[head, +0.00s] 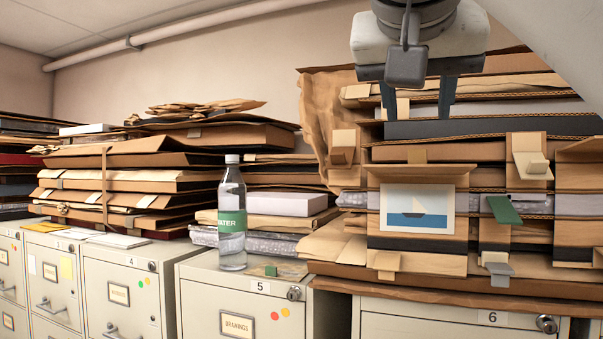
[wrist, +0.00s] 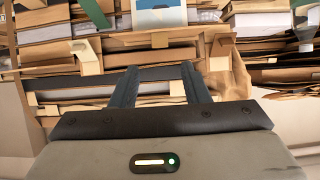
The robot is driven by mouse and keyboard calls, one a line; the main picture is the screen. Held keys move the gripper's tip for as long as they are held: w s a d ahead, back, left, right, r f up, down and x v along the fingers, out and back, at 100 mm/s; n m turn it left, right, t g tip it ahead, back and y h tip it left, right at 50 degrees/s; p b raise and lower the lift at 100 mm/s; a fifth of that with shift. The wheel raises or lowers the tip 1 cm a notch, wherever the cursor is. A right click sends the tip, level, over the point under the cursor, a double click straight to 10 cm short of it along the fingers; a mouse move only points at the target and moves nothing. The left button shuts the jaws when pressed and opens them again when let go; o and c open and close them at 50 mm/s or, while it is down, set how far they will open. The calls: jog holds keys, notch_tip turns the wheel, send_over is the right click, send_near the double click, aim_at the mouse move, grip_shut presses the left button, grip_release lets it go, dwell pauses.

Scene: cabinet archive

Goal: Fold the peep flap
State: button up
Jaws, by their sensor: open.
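A cardboard panel (head: 414,218) with a sailboat picture (head: 417,212) in its window faces me on the front of the stack. A brown flap (head: 418,172) sticks out along the top of the window, leaving the picture uncovered; I take it for the peep flap. In the wrist view, which is upside down, the flap (wrist: 122,43) lies ahead of the fingers, with the picture (wrist: 158,14) beyond it. My gripper (head: 417,108) is open and empty, above and apart from the flap. It also shows in the wrist view (wrist: 158,72).
A cream tab with a block (head: 530,157) and a green tag (head: 503,209) are right of the picture. Another block tab (head: 343,146) is at left. A water bottle (head: 232,214) stands on cabinet 5. Piled folders (head: 130,180) fill the left; space before the stack is clear.

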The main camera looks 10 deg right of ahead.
aim_at(417, 150)
jog(key=shift+x, duration=4)
jog(key=shift+w+f, duration=0.2)
jog(key=shift+f, duration=0.05)
jog(key=c, duration=0.7)
